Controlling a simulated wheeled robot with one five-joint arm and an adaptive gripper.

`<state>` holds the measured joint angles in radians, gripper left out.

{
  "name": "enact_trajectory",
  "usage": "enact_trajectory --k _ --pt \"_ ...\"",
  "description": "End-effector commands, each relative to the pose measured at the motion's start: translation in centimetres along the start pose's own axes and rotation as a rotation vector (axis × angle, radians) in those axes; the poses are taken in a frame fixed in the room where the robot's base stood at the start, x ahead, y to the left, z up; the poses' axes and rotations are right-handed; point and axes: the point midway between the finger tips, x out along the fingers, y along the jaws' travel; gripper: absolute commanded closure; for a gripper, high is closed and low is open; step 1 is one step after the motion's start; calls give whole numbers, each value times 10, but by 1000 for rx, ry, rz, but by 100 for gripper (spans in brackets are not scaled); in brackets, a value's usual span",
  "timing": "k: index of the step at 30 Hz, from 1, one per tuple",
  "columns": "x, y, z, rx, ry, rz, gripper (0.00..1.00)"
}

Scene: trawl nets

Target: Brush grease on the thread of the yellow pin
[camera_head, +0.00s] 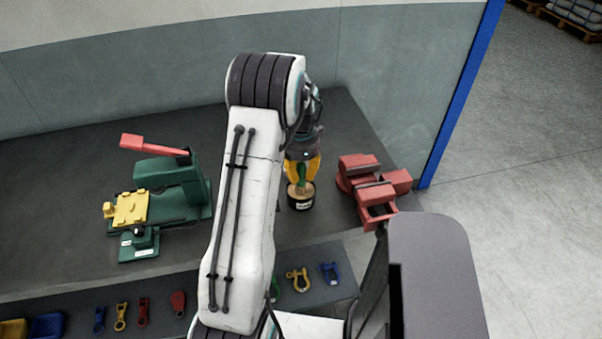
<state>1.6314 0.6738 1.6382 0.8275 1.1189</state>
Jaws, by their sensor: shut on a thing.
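My gripper (302,176) points down at the back of the bench, right of my arm. Its yellow fingers are shut on a green handle (301,172), which looks like the brush. The brush's lower end is at the mouth of a black pot (300,203) with a pale label and tan contents, probably the grease; how deep it sits I cannot tell. A small yellow piece with an eye (121,316), likely the yellow pin, lies on the lower front shelf. Its thread cannot be made out.
A red vise (368,185) stands right of the pot. A green press (170,185) with a red lever and yellow block stands left. Shackles, including a yellow one (298,279), and other small pieces lie on the front shelf (220,300). My arm hides the bench's middle.

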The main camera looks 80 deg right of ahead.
Motion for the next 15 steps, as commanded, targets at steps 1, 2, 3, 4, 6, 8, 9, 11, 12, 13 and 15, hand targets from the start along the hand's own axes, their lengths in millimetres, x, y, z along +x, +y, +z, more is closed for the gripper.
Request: enact_trajectory --k 1,2,3,4,6,8,9,11,12,13,15 --pt "1 1 0 0 -1 2 100" --pt "0 1 0 0 -1 2 100" --pt "-1 1 0 0 -1 2 100" --pt "-2 1 0 0 -1 2 100" --pt "-5 0 0 0 -1 2 100" --pt "-8 0 0 0 -1 1 100" --pt "-11 0 0 0 0 1 100" --pt "-15 0 0 0 0 0 100" --pt "-18 0 0 0 0 0 100" --pt "-20 0 0 0 0 0 100" --pt "-25 0 0 0 0 0 100"
